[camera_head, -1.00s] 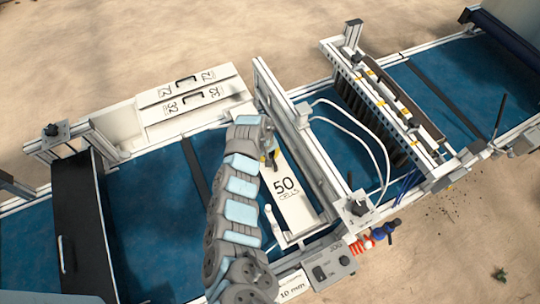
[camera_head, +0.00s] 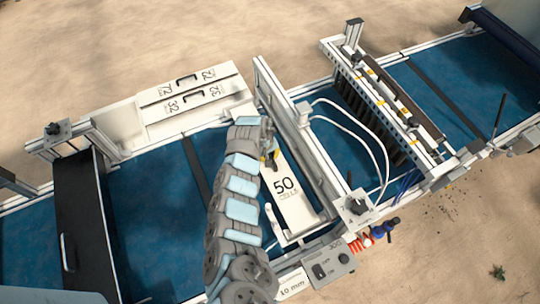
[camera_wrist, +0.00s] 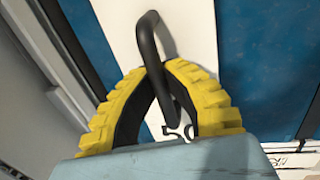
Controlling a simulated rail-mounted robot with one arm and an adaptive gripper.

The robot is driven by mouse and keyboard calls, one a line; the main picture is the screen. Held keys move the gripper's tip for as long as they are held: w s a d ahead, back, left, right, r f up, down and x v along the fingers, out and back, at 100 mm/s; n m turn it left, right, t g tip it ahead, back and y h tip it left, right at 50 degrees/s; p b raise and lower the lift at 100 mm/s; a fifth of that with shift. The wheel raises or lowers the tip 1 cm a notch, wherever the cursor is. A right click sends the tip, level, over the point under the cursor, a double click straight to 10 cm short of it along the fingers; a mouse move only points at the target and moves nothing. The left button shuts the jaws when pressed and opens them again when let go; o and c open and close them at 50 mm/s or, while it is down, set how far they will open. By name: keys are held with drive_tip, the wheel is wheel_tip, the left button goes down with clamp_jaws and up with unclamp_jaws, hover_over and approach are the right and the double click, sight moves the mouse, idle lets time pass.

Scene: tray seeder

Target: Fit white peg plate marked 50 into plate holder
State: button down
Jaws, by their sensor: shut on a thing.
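The white peg plate marked 50 (camera_head: 295,208) is a long narrow plate over the blue belt, beside a metal crossbeam frame, in the head view. Its black loop handle (camera_wrist: 148,45) stands up in the wrist view. My gripper (camera_head: 270,158) is at the plate's far end. Its yellow ridged fingers (camera_wrist: 160,75) are shut on the handle. The white plate (camera_wrist: 188,25) runs beneath the fingers, with part of the "50" showing between them. The plate holder appears to be the pale frame (camera_head: 325,205) along the plate's right side. Whether the plate touches it, I cannot tell.
White hoses (camera_head: 365,130) arch right of the frame. A control box (camera_head: 330,265) is at the front edge. A black panel (camera_head: 82,225) is at the left.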

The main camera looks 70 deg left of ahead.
drive_tip(key=shift+f, duration=0.2)
idle(0.4)
drive_tip(key=c, duration=1.1)
unclamp_jaws()
drive_tip(key=shift+c, duration=0.2)
drive_tip(key=shift+r, duration=0.1)
wheel_tip(320, 180, up, 12)
drive_tip(key=s, duration=0.2)
drive_tip(key=shift+f, duration=0.25)
drive_tip(key=shift+s, duration=0.1)
